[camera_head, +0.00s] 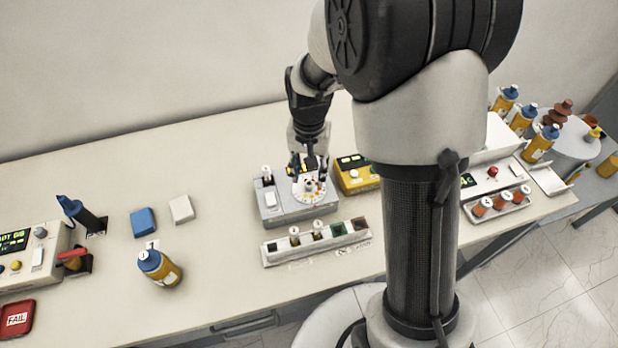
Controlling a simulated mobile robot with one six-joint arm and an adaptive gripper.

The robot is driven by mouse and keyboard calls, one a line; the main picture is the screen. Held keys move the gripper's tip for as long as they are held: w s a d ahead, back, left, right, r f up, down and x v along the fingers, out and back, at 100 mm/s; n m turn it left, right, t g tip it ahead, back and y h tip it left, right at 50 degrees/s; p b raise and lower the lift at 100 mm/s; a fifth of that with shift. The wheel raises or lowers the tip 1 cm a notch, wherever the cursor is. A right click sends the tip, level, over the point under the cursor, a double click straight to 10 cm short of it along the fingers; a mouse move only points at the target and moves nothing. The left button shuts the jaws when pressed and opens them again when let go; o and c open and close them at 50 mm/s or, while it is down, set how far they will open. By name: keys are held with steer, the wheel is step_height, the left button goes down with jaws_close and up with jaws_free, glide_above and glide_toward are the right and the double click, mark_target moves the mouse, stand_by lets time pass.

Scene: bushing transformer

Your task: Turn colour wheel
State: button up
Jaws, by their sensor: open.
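The colour wheel (311,190) is a white disc with small coloured marks around it. It sits on top of a grey device (283,212) in the middle of the table. My gripper (304,170) points down just above the back of the wheel, fingers apart. Its fingers partly cover the wheel, and I cannot tell whether they touch it.
A yellow meter (354,172) stands close right of the grey device. A white rack (318,241) with small vials stands in front. A yellow bottle with a blue cap (160,266) stands left. The table between bottle and grey device is clear.

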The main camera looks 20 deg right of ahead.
mark_target(309, 183)
step_height(309, 183, up, 8)
steer(key=shift+f, duration=0.15)
stand_by(0.4)
steer(key=s+r+n+t, duration=0.2)
steer(key=s+r, duration=0.3)
steer(key=s, duration=0.5)
steer(key=s+r+n+t+b, duration=0.1)
steer(key=s+r, duration=0.4)
steer(key=s, duration=0.6)
steer(key=shift+s+r+n+t, duration=0.15)
steer(key=shift+s+n+t, duration=0.1)
steer(key=shift+n+t, duration=0.75)
steer(key=shift+w, duration=0.1)
